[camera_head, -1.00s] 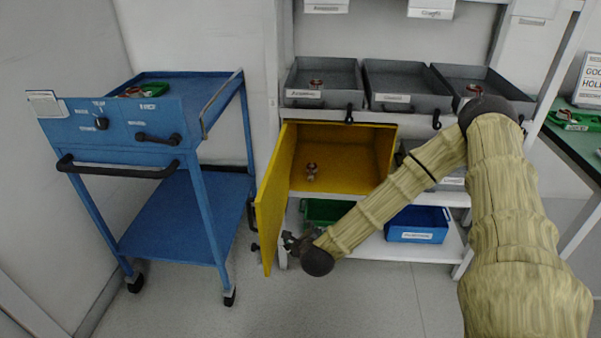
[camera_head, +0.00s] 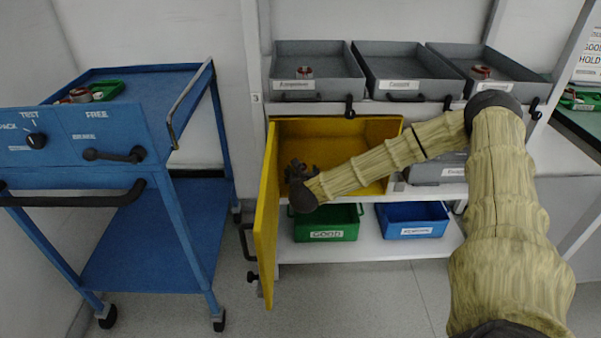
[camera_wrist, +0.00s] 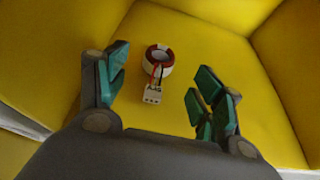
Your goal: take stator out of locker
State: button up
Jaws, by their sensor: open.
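The yellow locker (camera_head: 348,127) stands with its door (camera_head: 267,215) swung open to the left. In the wrist view the stator (camera_wrist: 159,60), a white and reddish-brown ring with coloured wires and a white connector (camera_wrist: 153,96), lies on the yellow locker floor (camera_wrist: 215,50). My gripper (camera_wrist: 163,88) is open, with its teal-padded fingers on either side of the view and the stator ahead between them, apart from both. In the head view my gripper (camera_head: 298,172) is at the locker's opening and hides the stator.
Grey trays (camera_head: 318,85) stand on the shelf above the locker. A green bin (camera_head: 326,222) and a blue bin (camera_head: 412,219) sit below it. A blue trolley (camera_head: 170,90) stands at left. The open door borders my gripper's left side.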

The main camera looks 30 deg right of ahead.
jog(key=shift+r+b+x, duration=0.15)
jog(key=shift+x, duration=1.3)
jog(key=shift+r+b+x, duration=0.15)
jog(key=shift+x, duration=1.35)
jog(key=shift+w+d, duration=0.1)
jog(key=c, duration=1.2)
jog(key=shift+o, duration=0.2)
jog(key=shift+r, duration=0.15)
